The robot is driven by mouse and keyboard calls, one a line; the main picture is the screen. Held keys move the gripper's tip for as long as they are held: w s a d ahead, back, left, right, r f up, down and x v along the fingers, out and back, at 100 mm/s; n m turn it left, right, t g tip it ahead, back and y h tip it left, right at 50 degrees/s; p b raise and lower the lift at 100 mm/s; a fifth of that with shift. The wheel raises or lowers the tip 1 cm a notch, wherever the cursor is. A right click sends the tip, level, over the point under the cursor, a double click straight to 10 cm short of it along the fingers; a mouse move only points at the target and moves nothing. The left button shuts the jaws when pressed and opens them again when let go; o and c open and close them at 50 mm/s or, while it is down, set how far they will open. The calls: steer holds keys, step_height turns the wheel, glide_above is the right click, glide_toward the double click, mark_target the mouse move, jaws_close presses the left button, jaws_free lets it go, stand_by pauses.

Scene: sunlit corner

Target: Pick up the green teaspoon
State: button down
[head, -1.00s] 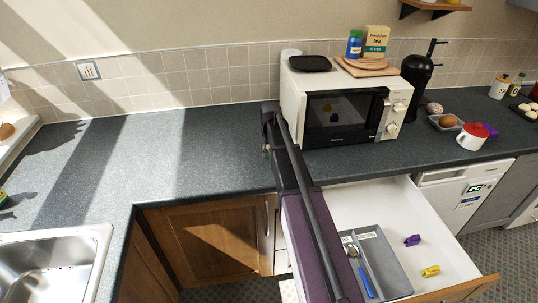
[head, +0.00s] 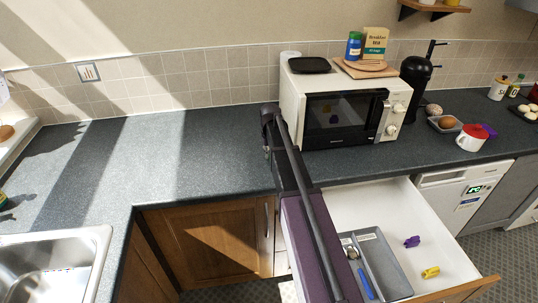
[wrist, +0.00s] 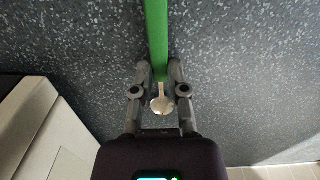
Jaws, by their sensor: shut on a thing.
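The green teaspoon (wrist: 157,40) shows in the wrist view, its green handle running up out of the top of the picture. Its metal bowl (wrist: 162,105) lies between my gripper's fingers, towards the palm. My gripper (wrist: 159,72) is shut on the teaspoon near where handle and bowl meet. The speckled dark worktop (wrist: 235,70) fills the view behind; I cannot tell the gap between spoon and worktop. In the head view my arm hides most of the gripper, and the teaspoon cannot be made out.
A white microwave (head: 295,95) stands on the worktop (head: 215,150), right of my arm. Below, an open drawer (head: 345,205) holds a grey cutlery tray (head: 392,268) and small purple (head: 412,241) and yellow (head: 431,272) items. The sink (head: 95,240) is at left. Worktop left of my arm is clear.

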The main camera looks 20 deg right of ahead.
steer(key=shift+r, duration=0.2)
step_height(320, 180, up, 3)
steer(key=p, duration=0.3)
steer(key=s, duration=0.5)
steer(key=s+d+r+p, duration=0.1)
steer(key=s, duration=0.4)
steer(key=s+p, duration=0.1)
steer(key=s, duration=0.5)
steer(key=shift+d+r, duration=0.25)
steer(key=shift+r, duration=0.05)
